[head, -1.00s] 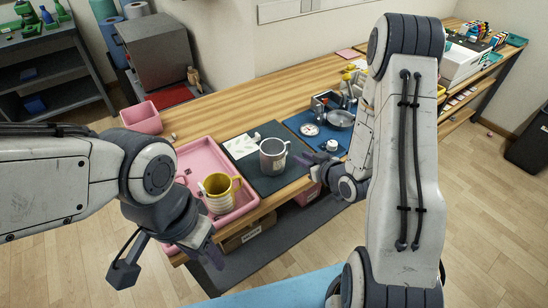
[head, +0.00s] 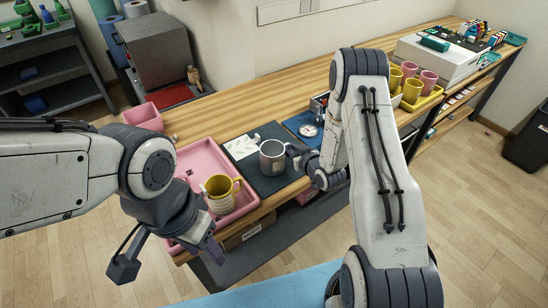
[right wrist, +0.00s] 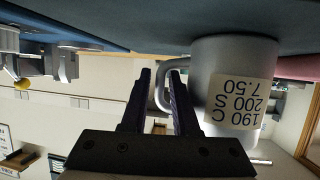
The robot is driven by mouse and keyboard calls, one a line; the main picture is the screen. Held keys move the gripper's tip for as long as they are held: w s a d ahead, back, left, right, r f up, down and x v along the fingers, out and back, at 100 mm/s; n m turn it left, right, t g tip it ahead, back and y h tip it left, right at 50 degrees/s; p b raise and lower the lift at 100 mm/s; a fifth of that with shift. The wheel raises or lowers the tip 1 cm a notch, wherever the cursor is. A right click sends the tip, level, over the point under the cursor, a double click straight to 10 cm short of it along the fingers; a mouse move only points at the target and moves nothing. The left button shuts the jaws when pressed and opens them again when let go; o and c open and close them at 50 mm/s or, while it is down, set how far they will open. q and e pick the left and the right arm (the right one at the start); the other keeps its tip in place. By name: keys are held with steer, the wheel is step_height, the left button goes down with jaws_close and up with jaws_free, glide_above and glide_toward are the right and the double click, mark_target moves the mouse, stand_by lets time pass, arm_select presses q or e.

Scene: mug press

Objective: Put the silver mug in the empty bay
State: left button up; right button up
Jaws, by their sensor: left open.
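The silver mug (head: 272,160) stands upright on the dark mat (head: 262,183) in the head view. In the right wrist view, which is upside down, the mug (right wrist: 222,60) shows a white label reading "190 C 200 S 7.50". My right gripper (right wrist: 160,72) is at its handle; the handle's outer bar lies between the two fingers, with a gap visible between them. In the head view my right gripper (head: 294,152) is partly hidden by its own arm. My left gripper (head: 210,248) is open and empty in front of the pink tray. I cannot tell which place is the empty bay.
A yellow mug (head: 219,198) stands in the pink tray (head: 190,152), left of the mat. A white sheet (head: 240,148) lies behind the silver mug. A blue mat (head: 297,121) is partly hidden by my right arm. Yellow and pink mugs stand in a yellow tray (head: 425,104) at right.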

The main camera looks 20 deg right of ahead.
steer(key=shift+w, duration=0.1)
steer(key=shift+c, duration=0.2)
jaws_close()
stand_by(1.2)
